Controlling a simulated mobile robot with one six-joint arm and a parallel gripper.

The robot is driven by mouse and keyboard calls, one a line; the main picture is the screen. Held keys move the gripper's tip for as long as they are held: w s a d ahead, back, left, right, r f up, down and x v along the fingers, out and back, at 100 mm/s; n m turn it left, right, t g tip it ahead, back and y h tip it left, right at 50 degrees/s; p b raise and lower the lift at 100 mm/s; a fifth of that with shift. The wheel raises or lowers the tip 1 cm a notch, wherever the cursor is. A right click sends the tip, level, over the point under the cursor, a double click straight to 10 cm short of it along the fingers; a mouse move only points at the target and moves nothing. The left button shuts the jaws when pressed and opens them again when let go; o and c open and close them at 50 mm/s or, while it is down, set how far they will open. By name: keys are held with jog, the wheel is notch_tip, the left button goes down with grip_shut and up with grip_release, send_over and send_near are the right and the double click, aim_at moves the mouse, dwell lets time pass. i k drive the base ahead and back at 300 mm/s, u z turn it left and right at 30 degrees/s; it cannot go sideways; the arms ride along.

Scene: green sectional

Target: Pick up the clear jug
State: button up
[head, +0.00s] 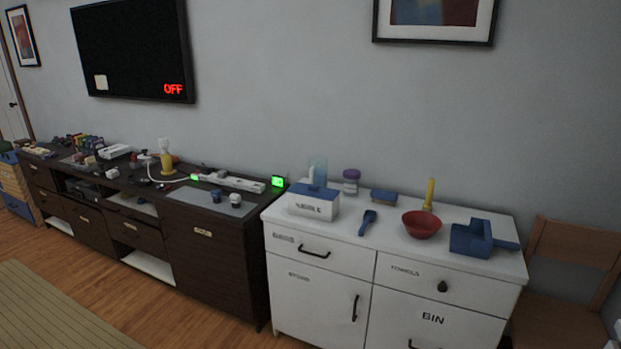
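A translucent, pale blue upright container (319,171), which looks like the clear jug, stands at the back left of the white cabinet's top. Its lower part is hidden behind a white box with a blue top (314,204). A white narrow shape beside its left side may be a handle or another thing; I cannot tell.
On the white cabinet (320,283) are a purple-lidded jar (351,182), blue scoop (367,222), blue brush or sponge (384,196), red bowl (422,225) and blue dustpan-like piece (470,238). A cluttered dark sideboard (229,265) stands left, a wooden chair (570,246) right.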

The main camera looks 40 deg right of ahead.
aim_at(318, 164)
jog(key=i, duration=0.95)
jog(key=z, duration=0.05)
